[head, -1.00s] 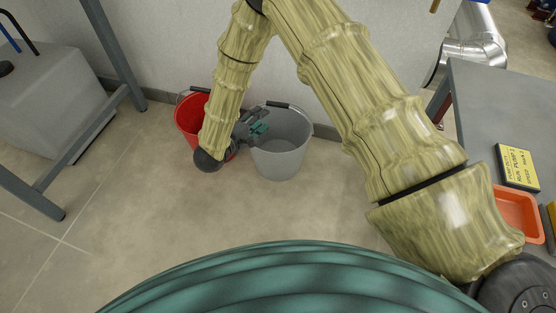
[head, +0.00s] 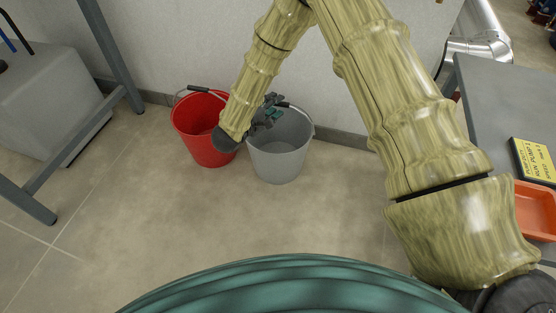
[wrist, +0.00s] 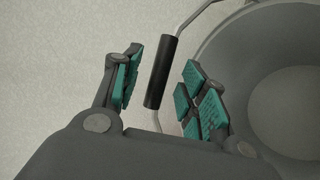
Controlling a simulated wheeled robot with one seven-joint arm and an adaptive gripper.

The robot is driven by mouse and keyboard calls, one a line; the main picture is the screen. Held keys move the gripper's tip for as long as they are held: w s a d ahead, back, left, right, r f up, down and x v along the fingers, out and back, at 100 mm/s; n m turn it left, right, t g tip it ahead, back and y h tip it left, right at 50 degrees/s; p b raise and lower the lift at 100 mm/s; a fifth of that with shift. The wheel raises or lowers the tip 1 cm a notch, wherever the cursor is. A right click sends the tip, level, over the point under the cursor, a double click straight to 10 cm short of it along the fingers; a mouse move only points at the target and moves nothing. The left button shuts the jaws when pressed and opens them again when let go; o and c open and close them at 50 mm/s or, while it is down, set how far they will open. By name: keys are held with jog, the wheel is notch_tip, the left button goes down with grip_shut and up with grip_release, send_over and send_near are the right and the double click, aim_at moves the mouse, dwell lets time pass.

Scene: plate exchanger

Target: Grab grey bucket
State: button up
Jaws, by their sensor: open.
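The grey bucket (head: 279,160) stands upright on the floor near the wall in the head view. In the wrist view the bucket (wrist: 225,55) fills the right side, and its wire handle with a black grip (wrist: 161,72) stands out to the left of its rim. My gripper (wrist: 158,88) is open with teal pads, one finger on each side of the black grip, neither visibly touching it. In the head view my gripper (head: 268,113) is at the bucket's upper left rim, partly hidden by my arm.
A red bucket (head: 203,140) stands just left of the grey one. A grey table frame (head: 118,60) and a grey block (head: 45,98) are at left. A grey table (head: 500,100) with an orange tray (head: 537,212) is at right. The floor in front is clear.

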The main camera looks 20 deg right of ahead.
jog(key=shift+b+x, duration=0.35)
jog(key=shift+x, duration=0.75)
grip_shut()
